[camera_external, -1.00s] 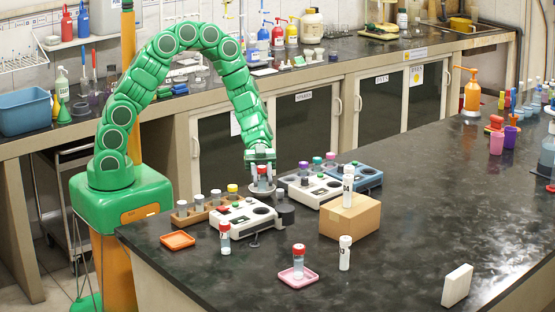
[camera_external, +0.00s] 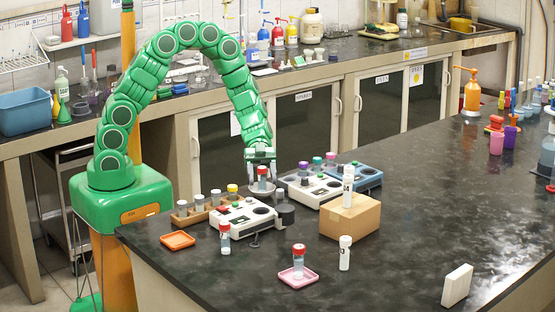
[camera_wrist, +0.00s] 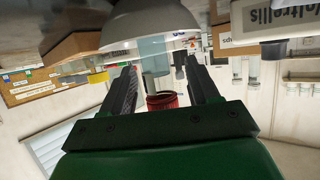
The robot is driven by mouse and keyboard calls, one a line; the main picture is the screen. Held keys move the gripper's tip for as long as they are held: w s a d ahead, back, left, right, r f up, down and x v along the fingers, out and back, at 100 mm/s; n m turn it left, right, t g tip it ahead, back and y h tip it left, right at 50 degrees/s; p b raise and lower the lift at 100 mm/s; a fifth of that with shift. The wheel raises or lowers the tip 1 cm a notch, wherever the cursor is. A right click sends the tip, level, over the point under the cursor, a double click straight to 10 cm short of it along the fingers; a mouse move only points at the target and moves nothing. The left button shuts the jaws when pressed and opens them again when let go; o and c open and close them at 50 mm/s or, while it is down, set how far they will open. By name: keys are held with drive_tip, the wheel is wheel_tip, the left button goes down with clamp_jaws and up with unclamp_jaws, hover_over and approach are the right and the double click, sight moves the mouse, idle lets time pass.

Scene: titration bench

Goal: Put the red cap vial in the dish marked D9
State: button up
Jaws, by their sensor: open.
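A red cap vial (camera_external: 262,172) stands upright in a pale round dish (camera_external: 262,192), behind the white instrument. My gripper (camera_external: 262,160) is just above it. In the wrist view, which is upside down, my two fingers (camera_wrist: 161,66) are apart, one on each side of the vial. Its red cap (camera_wrist: 162,102) lies nearer my palm, with visible gaps to both fingers, and its clear body reaches the pale dish (camera_wrist: 135,25). Other red cap vials stand in a pink dish (camera_external: 286,279) and on the bench (camera_external: 225,238). I cannot read D9 on any dish.
An empty orange dish (camera_external: 177,240) lies at the front left. A vial rack (camera_external: 197,214) and the white instrument (camera_external: 240,221) crowd around my gripper. A cardboard box (camera_external: 350,222) bears a white vial (camera_external: 348,180). The bench's right half is mostly clear.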

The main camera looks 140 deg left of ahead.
drive_tip(key=v, duration=1.1)
drive_tip(key=shift+s+a, duration=0.15)
